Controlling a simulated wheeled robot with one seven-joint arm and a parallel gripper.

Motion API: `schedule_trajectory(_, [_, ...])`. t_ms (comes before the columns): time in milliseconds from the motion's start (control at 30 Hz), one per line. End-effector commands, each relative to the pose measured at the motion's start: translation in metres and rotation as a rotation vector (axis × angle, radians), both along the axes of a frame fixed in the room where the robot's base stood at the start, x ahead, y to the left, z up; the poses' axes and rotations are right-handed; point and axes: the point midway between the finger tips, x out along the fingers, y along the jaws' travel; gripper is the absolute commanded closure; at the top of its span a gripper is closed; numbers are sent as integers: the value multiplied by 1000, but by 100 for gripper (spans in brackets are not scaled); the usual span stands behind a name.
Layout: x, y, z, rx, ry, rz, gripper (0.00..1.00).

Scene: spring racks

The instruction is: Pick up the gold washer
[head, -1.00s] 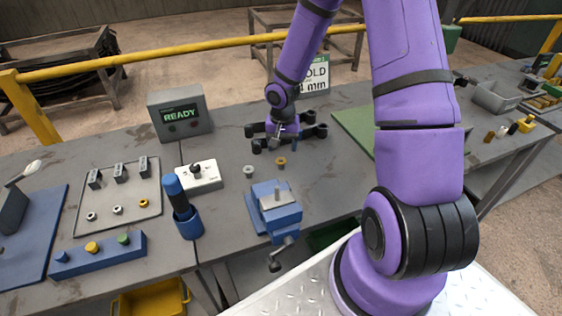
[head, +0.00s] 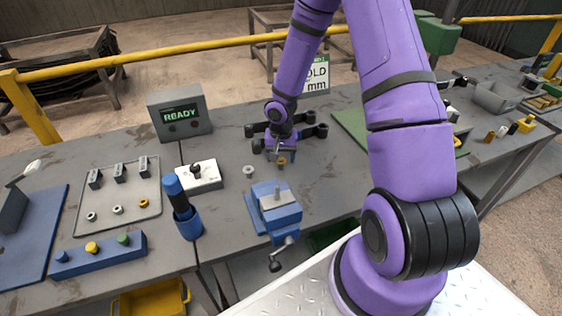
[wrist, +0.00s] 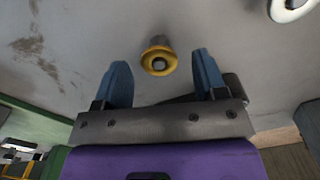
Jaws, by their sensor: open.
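The gold washer (head: 281,161) lies on the grey bench top behind the blue vise. In the wrist view the gold washer (wrist: 149,53) is a round gold ring with a dark centre, between and slightly beyond my blue fingertips. My gripper (head: 280,149) is just above and behind it in the head view. In the wrist view my gripper (wrist: 161,66) has its two fingers wide apart, with nothing between them touching the washer. The exact height above the bench is hard to tell.
A silver ring (head: 248,171) lies to the left of the gold washer. The blue vise (head: 276,209) stands in front, and a white switch box (head: 199,178) further left. A tray (head: 84,227) holds more rings. Bench around the washer is clear.

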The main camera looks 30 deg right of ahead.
Motion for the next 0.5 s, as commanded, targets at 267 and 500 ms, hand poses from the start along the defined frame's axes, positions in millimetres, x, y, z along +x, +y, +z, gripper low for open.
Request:
schedule_trajectory(267, [0,0,-3,0,0,-1,35])
schedule_trajectory(500, [0,0,-4,0,0,-1,35])
